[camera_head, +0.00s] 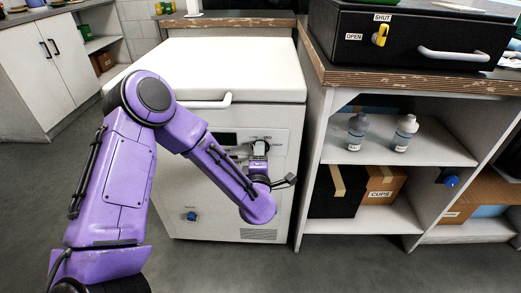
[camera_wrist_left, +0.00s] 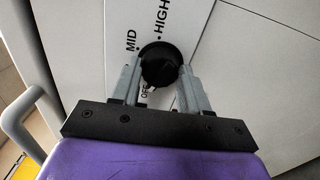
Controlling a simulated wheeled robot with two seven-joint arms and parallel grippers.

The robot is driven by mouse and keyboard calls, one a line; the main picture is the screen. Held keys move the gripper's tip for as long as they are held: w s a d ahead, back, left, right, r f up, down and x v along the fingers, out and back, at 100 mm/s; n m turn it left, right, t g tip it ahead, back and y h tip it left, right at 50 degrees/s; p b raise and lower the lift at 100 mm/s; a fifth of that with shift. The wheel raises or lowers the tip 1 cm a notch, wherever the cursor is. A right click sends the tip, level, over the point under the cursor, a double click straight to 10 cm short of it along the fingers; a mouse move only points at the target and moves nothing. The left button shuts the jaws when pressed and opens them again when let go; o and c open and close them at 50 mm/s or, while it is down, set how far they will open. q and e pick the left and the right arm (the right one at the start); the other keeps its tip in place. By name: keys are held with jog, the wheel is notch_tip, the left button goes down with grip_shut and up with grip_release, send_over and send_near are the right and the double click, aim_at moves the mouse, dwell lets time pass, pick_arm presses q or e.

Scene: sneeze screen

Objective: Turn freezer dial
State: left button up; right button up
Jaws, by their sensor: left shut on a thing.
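The white chest freezer (camera_head: 270,205) stands in the middle of the head view with its lid closed. Its dial (camera_wrist_left: 160,64) is a round black knob in the left wrist view, with the labels OFF, MID and HIGH around it. My left gripper (camera_wrist_left: 160,75) is shut on the dial, one finger on each side. In the head view my left gripper (camera_head: 260,149) is at the freezer's front panel and hides most of the dial. My right gripper is not in view.
The freezer's lid handle (camera_head: 207,103) juts out above my left forearm. A shelf unit (camera_head: 425,155) with bottles and boxes stands close on the right. A black box (camera_head: 415,35) with a yellow latch sits on its top. Grey floor is clear at the front.

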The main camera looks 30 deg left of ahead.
pick_arm(q)
jog(key=o, duration=0.9)
jog(key=shift+n, duration=0.3)
jog(key=v, duration=0.6)
